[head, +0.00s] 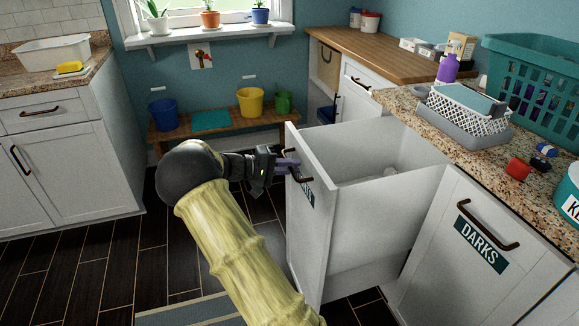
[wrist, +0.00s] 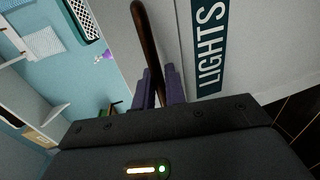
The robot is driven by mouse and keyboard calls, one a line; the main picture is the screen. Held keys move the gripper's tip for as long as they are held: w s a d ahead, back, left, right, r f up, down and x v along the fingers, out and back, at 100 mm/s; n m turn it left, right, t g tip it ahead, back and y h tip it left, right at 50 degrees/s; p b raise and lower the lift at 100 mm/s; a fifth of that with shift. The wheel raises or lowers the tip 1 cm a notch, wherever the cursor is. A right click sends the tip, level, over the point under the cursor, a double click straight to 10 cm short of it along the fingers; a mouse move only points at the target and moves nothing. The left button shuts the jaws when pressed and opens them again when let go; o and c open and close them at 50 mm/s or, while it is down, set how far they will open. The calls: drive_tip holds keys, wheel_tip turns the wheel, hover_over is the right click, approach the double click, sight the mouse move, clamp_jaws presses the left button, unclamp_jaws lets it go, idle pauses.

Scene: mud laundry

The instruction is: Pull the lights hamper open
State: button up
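The lights hamper (head: 365,215) is a white pull-out bin, drawn well out from under the granite counter, with its inside showing. Its front carries a dark handle (head: 299,168) and a label, mostly hidden in the head view. In the wrist view the label (wrist: 210,50) reads LIGHTS, and the brown handle (wrist: 148,45) runs down between the fingers. My gripper (head: 288,167) is at the hamper's front. In the wrist view my purple fingers (wrist: 160,88) stand on both sides of the handle, close to it. Whether both touch it is hard to see.
The shut darks hamper (head: 480,235) stands to the right. A bench (head: 225,130) with buckets is behind, and white cabinets (head: 65,160) stand at the left. The dark floor (head: 110,255) between is clear. A teal basket (head: 535,85) sits on the counter.

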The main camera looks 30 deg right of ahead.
drive_tip(key=shift+o, duration=0.9)
drive_tip(key=p+v, duration=0.3)
drive_tip(key=v, duration=1.4)
drive_tip(key=shift+a, duration=0.2)
drive_tip(key=shift+w+f, duration=0.1)
